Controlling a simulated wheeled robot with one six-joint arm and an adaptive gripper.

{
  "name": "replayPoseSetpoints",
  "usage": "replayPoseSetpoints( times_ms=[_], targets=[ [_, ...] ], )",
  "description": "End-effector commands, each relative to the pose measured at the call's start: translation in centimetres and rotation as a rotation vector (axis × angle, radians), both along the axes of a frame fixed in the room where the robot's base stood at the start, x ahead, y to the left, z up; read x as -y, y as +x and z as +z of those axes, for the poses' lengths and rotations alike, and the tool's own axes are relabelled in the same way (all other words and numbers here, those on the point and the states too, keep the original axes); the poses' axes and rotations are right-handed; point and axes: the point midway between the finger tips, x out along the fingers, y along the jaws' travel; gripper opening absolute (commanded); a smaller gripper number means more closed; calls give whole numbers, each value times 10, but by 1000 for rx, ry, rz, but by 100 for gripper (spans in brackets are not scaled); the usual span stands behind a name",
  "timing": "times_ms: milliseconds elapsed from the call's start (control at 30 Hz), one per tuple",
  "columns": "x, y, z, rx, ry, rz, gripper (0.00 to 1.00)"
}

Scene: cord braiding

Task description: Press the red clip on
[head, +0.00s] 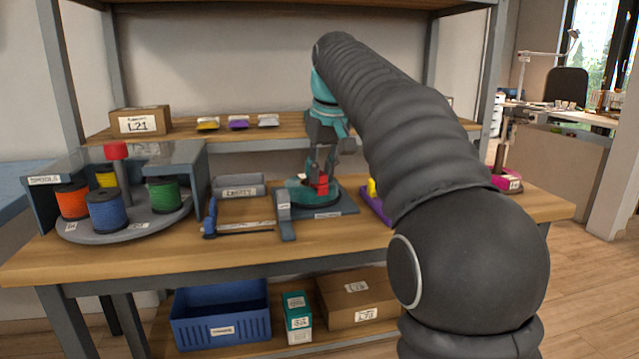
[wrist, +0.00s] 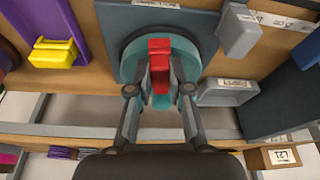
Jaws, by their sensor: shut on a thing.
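My gripper (wrist: 159,75) is shut on the red clip (wrist: 159,47), a small red block between its fingertips. The clip is over the round teal disc (wrist: 133,58) on the grey base plate (wrist: 203,22). In the head view the red clip (head: 321,185) shows at the disc's middle, below my gripper (head: 321,168). I cannot tell whether the clip touches the disc or is a little above it. Any cord under the clip is hidden.
A yellow clip (wrist: 55,54) sits on a purple holder (wrist: 68,15) beside the base plate. A spool turntable (head: 125,225) with several spools stands at the left of the bench. A grey tray (head: 238,186) and a blue-handled tool (head: 210,222) lie between them.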

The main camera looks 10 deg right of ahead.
Motion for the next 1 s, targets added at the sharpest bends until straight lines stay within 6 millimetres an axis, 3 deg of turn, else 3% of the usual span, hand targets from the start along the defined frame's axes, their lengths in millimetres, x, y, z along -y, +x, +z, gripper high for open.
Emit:
replayPoseSetpoints(
  times_ms=[467, 500, 600, 800, 833, 900, 1000],
  targets=[
    [0, 0, -6, -2, 0, 0, 0],
    [0, 0, -6, -2, 0, 0, 24],
    [0, 0, -6, -1, 0, 0, 48],
    [0, 0, -6, -1, 0, 0, 48],
    [0, 0, -6, -2, 0, 0, 51],
    [0, 0, -6, -2, 0, 0, 65],
    [0, 0, -6, -2, 0, 0, 65]
  ],
)
